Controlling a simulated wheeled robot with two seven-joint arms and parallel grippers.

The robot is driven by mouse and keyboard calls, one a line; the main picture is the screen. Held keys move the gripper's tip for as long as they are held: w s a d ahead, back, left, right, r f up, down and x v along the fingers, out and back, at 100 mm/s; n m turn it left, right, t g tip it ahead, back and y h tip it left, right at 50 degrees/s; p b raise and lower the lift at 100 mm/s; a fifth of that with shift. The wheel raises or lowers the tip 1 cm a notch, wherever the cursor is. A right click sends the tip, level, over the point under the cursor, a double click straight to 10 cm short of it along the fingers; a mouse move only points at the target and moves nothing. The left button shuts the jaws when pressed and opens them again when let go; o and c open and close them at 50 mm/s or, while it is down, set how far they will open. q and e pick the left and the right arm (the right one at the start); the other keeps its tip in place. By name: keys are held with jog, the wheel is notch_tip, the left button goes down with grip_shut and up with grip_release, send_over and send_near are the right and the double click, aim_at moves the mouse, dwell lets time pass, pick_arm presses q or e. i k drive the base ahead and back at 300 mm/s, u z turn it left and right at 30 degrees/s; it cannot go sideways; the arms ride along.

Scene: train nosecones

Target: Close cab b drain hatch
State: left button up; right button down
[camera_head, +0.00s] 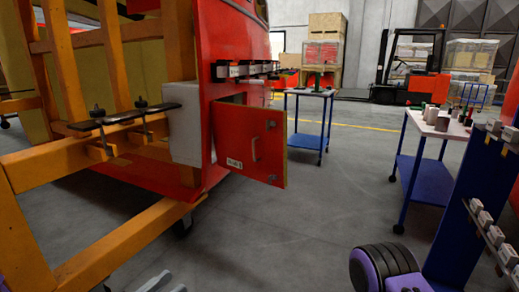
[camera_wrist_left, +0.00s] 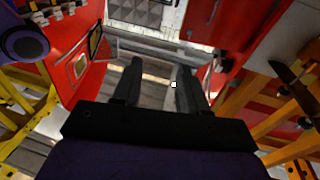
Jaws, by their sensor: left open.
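The drain hatch (camera_head: 250,140) is a red door with a pull handle and a small white label. In the head view it stands swung open from the lower side of the red cab (camera_head: 235,45). My left gripper (camera_head: 168,281) shows only as grey fingertips at the bottom edge, below and left of the hatch and apart from it. In the left wrist view my left gripper (camera_wrist_left: 158,68) has its fingers spread, with nothing held between them. Red panels show on both sides there; I cannot tell which is the hatch. My right gripper is not visible.
An orange frame (camera_head: 95,262) stands left of the cab. A row of dark fittings (camera_head: 245,70) sticks out above the hatch. Blue trolleys (camera_head: 310,128) and a blue rack (camera_head: 470,215) stand to the right. The grey floor (camera_head: 300,215) before the hatch is clear.

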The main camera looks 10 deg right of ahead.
aim_at(243, 146)
jog(key=i, duration=1.55)
